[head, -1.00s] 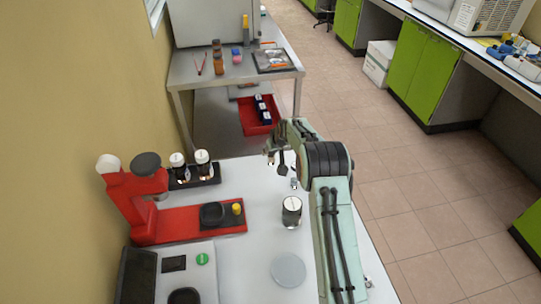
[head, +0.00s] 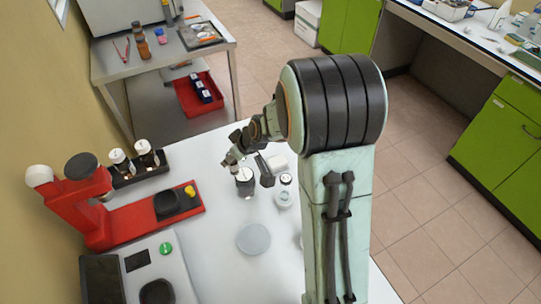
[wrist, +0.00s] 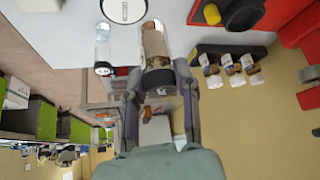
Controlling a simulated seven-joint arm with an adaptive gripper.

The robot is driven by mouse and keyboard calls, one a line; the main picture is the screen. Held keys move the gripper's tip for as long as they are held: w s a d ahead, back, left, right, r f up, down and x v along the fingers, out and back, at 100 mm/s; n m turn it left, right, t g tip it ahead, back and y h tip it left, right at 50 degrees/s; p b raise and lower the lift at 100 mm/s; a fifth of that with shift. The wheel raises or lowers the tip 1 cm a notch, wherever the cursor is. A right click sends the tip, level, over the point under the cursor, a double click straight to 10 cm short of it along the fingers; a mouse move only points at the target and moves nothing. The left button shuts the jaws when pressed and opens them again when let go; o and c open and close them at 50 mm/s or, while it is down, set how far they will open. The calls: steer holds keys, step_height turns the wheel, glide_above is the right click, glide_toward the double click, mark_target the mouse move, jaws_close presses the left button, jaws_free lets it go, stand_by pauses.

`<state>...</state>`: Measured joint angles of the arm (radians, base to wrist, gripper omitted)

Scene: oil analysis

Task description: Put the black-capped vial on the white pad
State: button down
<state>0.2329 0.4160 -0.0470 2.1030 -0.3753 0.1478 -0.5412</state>
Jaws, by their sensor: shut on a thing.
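The black-capped vial (head: 245,184) is a clear cylinder, partly hidden by my gripper in the head view. In the wrist view the vial (wrist: 156,45) stands between the fingers, its black cap nearest me. My gripper (wrist: 157,84) is shut on it near the cap; in the head view my gripper (head: 252,168) is at the far middle of the bench. I cannot tell whether the vial's base touches the bench. The white pad (head: 254,239) is a pale round disc, bare, nearer the camera than the vial. It also shows at the top of the wrist view (wrist: 124,10).
A clear bottle (head: 285,194) stands close to the right of the vial. A red instrument (head: 150,219) and a black rack of vials (head: 137,178) are on the left. My arm covers the bench's right side. The bench between vial and pad looks clear.

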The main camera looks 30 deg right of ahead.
steer(key=s+d+r, duration=0.2)
steer(key=s+d, duration=0.2)
steer(key=s, duration=0.1)
steer(key=m+h, duration=0.1)
steer(key=m, duration=0.2)
glide_above(277, 161)
steer(key=shift+f, duration=5.25)
steer(key=shift+f, duration=0.1)
steer(key=c, duration=0.8)
jaws_free()
